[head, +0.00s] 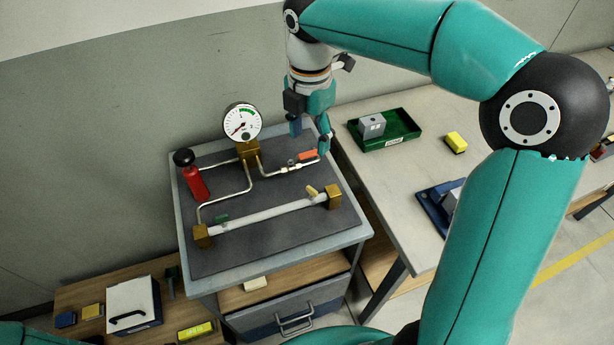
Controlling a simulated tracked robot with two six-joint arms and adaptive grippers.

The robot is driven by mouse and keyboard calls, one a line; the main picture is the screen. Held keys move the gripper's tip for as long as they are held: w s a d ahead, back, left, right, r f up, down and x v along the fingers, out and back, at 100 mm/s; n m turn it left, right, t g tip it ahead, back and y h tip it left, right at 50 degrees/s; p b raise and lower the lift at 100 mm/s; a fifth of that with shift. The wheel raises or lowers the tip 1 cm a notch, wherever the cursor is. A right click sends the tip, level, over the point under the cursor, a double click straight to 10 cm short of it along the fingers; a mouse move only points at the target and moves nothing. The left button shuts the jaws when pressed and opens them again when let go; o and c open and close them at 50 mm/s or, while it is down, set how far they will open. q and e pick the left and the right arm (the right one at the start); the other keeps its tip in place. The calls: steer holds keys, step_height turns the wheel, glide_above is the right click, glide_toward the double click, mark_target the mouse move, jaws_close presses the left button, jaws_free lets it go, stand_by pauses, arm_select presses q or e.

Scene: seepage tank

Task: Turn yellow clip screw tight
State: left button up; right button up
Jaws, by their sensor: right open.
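The yellow clip (312,190) sits on the white pipe (265,217), close to the brass block (333,197) at its right end. Its screw is too small to make out. A green clip (222,219) sits near the pipe's left end. My right gripper (310,142) is open and points down at the back right of the grey rig top, behind and apart from the yellow clip. Its fingers are close to an orange-red valve handle (308,155); I cannot tell whether they touch it. My left gripper is not in view.
A pressure gauge (242,122) stands at the back of the rig, with a red hand pump (196,184) with a black knob to its left. The right bench holds a green tray (402,137) with a grey block (371,125), and a yellow block (456,142).

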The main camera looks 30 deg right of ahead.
mark_target(312, 189)
steer(key=f, duration=1.6)
steer(key=shift+s+d+f+p, duration=0.2)
steer(key=shift+s+p, duration=0.1)
steer(key=shift+p, duration=0.1)
steer(key=shift+c, duration=0.3)
steer(key=shift+r, duration=0.1)
jaws_close()
